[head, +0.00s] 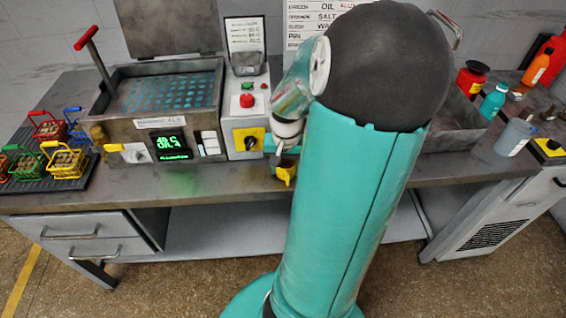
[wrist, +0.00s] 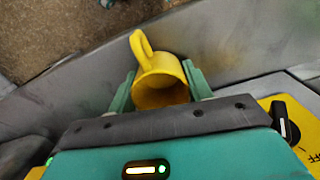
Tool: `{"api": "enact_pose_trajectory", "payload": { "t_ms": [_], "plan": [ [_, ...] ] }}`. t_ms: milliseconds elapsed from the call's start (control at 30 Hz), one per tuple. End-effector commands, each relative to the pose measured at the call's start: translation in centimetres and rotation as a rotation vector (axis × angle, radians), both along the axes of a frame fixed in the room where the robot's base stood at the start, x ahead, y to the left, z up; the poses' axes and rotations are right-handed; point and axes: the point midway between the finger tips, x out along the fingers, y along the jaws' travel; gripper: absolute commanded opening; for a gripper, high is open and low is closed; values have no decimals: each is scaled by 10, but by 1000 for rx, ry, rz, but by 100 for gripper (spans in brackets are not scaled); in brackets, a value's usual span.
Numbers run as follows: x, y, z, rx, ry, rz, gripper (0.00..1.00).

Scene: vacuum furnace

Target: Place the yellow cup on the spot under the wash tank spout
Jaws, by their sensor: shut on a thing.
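The yellow cup (head: 286,174) is at the bench's front edge in the head view, just below my gripper (head: 280,160). In the wrist view my gripper (wrist: 160,85) is shut on the yellow cup (wrist: 158,70), one teal finger on each side. The cup's mouth faces the wrist camera and its handle points up and left. A metal tank (head: 165,100) with a green display stands left of my gripper, with a brass fitting at its left front. I cannot tell whether it is the wash tank. My arm hides the bench's middle, and no spot under a spout is clearly visible.
Coloured wire baskets (head: 66,160) stand on a dark tray at the left. A control box (head: 246,100) with a red button and yellow switch is close behind my gripper.

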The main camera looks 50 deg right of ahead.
Motion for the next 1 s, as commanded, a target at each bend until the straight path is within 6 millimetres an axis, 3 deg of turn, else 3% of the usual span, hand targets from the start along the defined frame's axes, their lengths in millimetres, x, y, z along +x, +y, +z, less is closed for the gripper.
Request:
{"api": "enact_pose_trajectory", "payload": {
  "t_ms": [400, 433, 500, 533, 1000],
  "plan": [
    [-3, 0, -5, 0, -1, 0, 27],
    [-3, 0, -4, -2, -1, -1, 56],
    [-3, 0, -4, -2, -1, -1, 69],
    [-3, 0, -4, -2, -1, -1, 72],
    [-1, -1, -4, 2, -1, -2, 72]
  ]
}}
